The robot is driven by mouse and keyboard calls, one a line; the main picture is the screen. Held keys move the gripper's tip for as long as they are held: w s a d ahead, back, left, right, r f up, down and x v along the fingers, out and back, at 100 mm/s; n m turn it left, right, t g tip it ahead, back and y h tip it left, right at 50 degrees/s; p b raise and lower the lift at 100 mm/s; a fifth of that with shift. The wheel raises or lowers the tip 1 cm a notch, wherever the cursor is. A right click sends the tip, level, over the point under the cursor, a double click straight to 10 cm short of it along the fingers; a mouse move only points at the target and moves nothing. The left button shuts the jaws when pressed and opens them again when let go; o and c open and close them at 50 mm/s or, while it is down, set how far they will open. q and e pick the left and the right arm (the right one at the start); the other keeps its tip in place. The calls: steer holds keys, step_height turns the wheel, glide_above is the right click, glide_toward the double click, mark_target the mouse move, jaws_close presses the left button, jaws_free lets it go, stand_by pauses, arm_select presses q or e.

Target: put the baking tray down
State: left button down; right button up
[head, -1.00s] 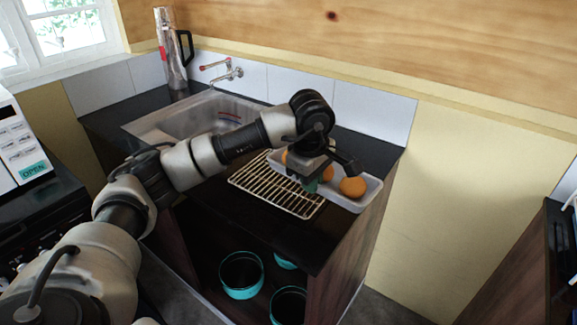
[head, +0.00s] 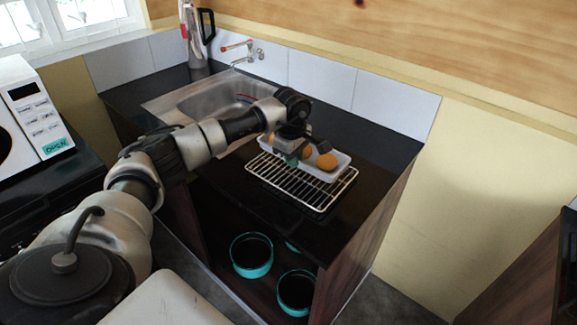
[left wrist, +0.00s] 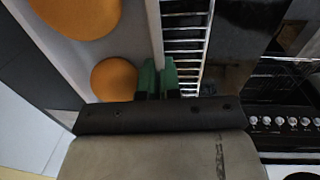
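The baking tray (head: 333,174) is a shallow white tray with round orange-brown buns (head: 326,161) in it. It is at the back edge of the wire rack on the black counter; I cannot tell whether it rests on the counter or hangs just above. My left gripper (head: 292,160) is at its near side. In the left wrist view, the green fingertips (left wrist: 157,77) sit on either side of the tray's rim (left wrist: 153,30) and look closed on it. The gripper hides part of the tray in the head view. My right gripper is not in view.
The wire rack (head: 300,187) lies in front of the tray. A steel sink (head: 205,100) with a tap (head: 240,52) is to the left, and a tall flask (head: 194,40) stands behind it. Turquoise pots (head: 252,255) are on the shelf below. The counter's right end (head: 375,185) is bare.

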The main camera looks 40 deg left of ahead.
mark_target(294, 177)
arm_select(q)
steer(key=f, duration=0.2)
steer(key=f+p, duration=0.1)
steer(key=shift+w+f, duration=0.2)
steer(key=shift+w, duration=0.1)
steer(key=shift+s+f, duration=0.1)
steer(key=shift+s, duration=0.2)
steer(key=shift+s+a, duration=0.1)
steer(key=shift+s, duration=0.25)
steer(key=shift+w+f, duration=0.2)
steer(key=c, duration=1.7)
jaws_free()
steer(key=shift+w+f, duration=0.15)
steer(key=o, duration=0.4)
steer(key=shift+c, duration=0.2)
steer(key=shift+s+r, duration=0.2)
steer(key=shift+s, duration=0.05)
steer(key=shift+r, duration=0.25)
steer(key=shift+w+r, duration=0.1)
steer(key=shift+r, duration=0.2)
step_height(294, 177, up, 11)
steer(key=s+b, duration=0.1)
steer(key=b, duration=0.1)
steer(key=shift+b, duration=0.3)
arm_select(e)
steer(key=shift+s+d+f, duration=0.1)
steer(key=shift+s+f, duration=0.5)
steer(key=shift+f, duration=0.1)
